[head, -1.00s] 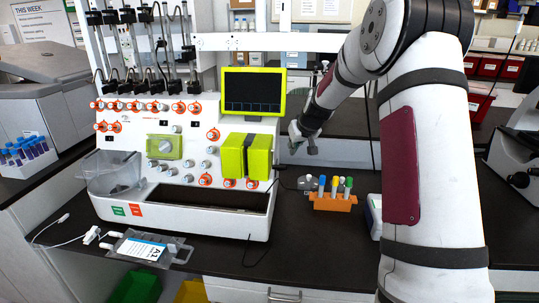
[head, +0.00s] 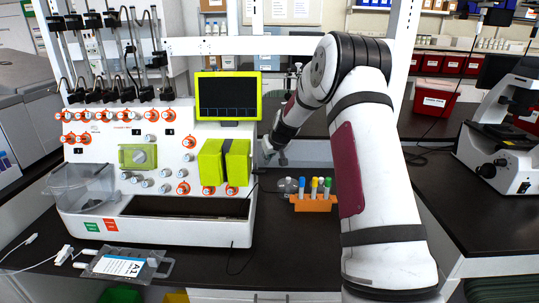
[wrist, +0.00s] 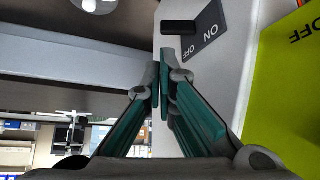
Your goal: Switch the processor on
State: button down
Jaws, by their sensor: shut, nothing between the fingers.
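The processor (head: 95,215) is a white machine with a screen, valves and a lime-green block, standing on the dark bench at the left in the head view. In the wrist view its white side panel (wrist: 180,75) carries a small black switch (wrist: 180,27) beside a dark label (wrist: 205,30) reading ON and OFF. My gripper (wrist: 160,88) is shut and empty, its tips close to the switch and just short of it in the picture. Whether they touch the panel I cannot tell. In the head view my gripper (head: 268,152) is at the machine's right side; the switch is hidden there.
An orange rack (head: 313,204) with several capped tubes stands on the bench right of the processor. A clear bag (head: 122,264) with a label lies at the front left. A microscope (head: 503,150) stands at the far right. A lime-green surface (wrist: 285,100) borders the panel in the wrist view.

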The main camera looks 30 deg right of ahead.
jog(key=x, duration=0.5)
